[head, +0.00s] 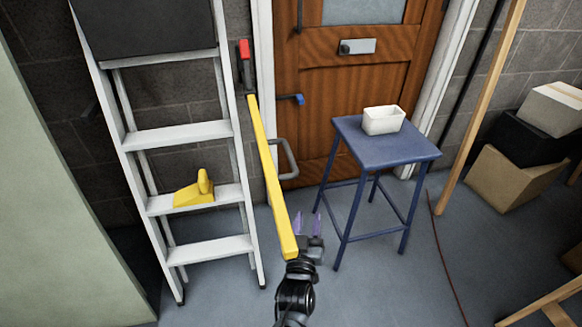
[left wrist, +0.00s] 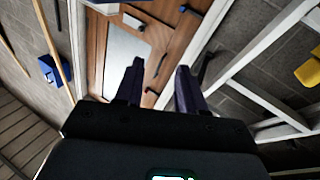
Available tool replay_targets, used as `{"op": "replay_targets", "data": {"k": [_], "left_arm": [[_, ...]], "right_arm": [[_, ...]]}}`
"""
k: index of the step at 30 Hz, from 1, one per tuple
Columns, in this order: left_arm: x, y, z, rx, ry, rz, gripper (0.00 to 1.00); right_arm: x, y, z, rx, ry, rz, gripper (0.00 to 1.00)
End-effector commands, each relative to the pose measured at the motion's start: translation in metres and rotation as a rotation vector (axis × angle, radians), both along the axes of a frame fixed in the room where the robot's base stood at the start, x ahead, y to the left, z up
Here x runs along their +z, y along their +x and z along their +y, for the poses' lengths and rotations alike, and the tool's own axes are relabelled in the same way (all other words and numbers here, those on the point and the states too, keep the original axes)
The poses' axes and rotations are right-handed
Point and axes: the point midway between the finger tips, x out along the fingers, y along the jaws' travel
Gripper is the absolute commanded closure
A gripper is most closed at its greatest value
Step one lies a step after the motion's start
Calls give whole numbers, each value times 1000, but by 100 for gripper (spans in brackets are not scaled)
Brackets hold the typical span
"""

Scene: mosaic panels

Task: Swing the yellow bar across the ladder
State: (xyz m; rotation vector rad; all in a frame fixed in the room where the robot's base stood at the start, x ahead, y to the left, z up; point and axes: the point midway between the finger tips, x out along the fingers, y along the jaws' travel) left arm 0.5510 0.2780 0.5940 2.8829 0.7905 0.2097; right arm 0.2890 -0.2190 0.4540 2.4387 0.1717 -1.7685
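The yellow bar (head: 268,165) runs from a red and black piece (head: 245,62) at the wall, right of the ladder, toward me in the head view. It is not across the ladder. The pale grey ladder (head: 178,135) stands at the left, with a yellow bracket (head: 195,192) on one of its steps. My left gripper (head: 307,223) is just right of the bar's near end, purple fingers apart. In the left wrist view the fingers (left wrist: 158,78) have an empty gap, and a yellow piece (left wrist: 309,68) shows at the right edge. My right gripper is not in view.
A blue stool (head: 385,147) holding a white tub (head: 383,120) stands right of my left gripper. A wooden door (head: 345,90) is behind. Boxes (head: 510,178) and a leaning pole (head: 482,110) are at the right. A pale green panel (head: 50,220) is at the left.

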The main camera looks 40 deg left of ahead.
Motion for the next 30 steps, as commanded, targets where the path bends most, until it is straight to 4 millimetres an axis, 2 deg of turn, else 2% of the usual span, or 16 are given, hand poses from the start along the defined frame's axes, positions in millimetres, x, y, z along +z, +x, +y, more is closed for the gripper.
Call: {"op": "replay_targets", "data": {"k": [3, 9, 15, 19, 30], "left_arm": [[42, 0, 6, 171, 114, -185, 61], [95, -21, -3, 397, 307, -402, 61], [121, -36, -17, 508, 422, -502, 61], [131, -38, -16, 530, 446, -522, 61], [170, -23, 19, 531, 447, -524, 61]], "right_arm": [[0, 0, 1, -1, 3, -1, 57], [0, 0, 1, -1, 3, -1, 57], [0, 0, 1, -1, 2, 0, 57], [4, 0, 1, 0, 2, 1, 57], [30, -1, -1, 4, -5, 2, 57]]}}
